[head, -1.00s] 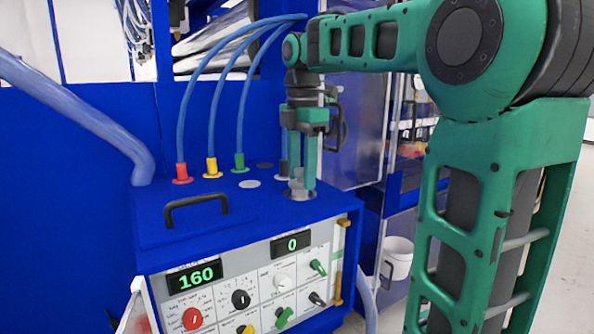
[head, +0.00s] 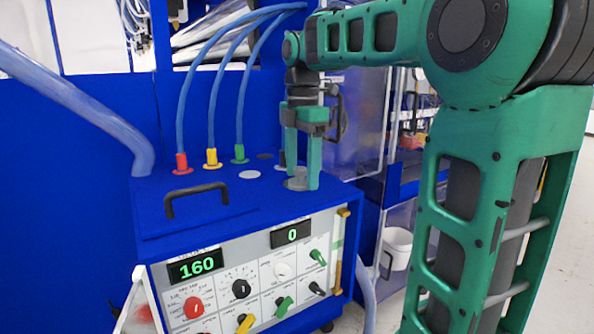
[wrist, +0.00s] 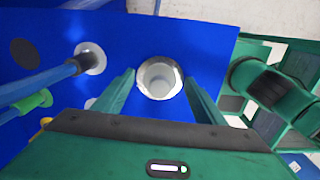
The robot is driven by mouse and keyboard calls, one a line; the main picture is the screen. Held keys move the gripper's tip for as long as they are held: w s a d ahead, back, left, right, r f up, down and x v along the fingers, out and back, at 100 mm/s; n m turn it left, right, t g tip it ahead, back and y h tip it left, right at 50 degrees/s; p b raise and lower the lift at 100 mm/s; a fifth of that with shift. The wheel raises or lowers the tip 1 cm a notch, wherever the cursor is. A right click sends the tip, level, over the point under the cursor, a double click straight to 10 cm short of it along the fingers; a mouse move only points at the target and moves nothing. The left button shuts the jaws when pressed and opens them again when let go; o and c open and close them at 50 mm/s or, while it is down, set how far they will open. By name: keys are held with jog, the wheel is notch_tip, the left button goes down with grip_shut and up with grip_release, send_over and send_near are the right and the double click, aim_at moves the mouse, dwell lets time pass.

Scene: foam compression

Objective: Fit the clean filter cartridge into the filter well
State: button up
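The filter well (head: 296,185) is a round metal-rimmed opening in the top of the blue machine. In the wrist view its shiny rim (wrist: 160,97) lies between and beyond my fingers. Inside the rim is a pale grey round shape (wrist: 158,75); I cannot tell for sure whether it is the filter cartridge or the inside of the well. My gripper (head: 302,180) is open and points down, one finger on each side of the well. Nothing is held between the fingers.
The blue machine (head: 245,205) has a black handle (head: 196,190) and a front panel of knobs. Red (head: 181,164), yellow (head: 212,158) and green (head: 239,154) hose connectors stand left of the well. A clear-doored cabinet stands behind on the right.

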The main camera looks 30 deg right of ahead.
notch_tip(320, 180, up, 11)
dwell(1.3)
jog(key=shift+w+f, duration=0.1)
jog(key=shift+f, duration=0.05)
dwell(0.3)
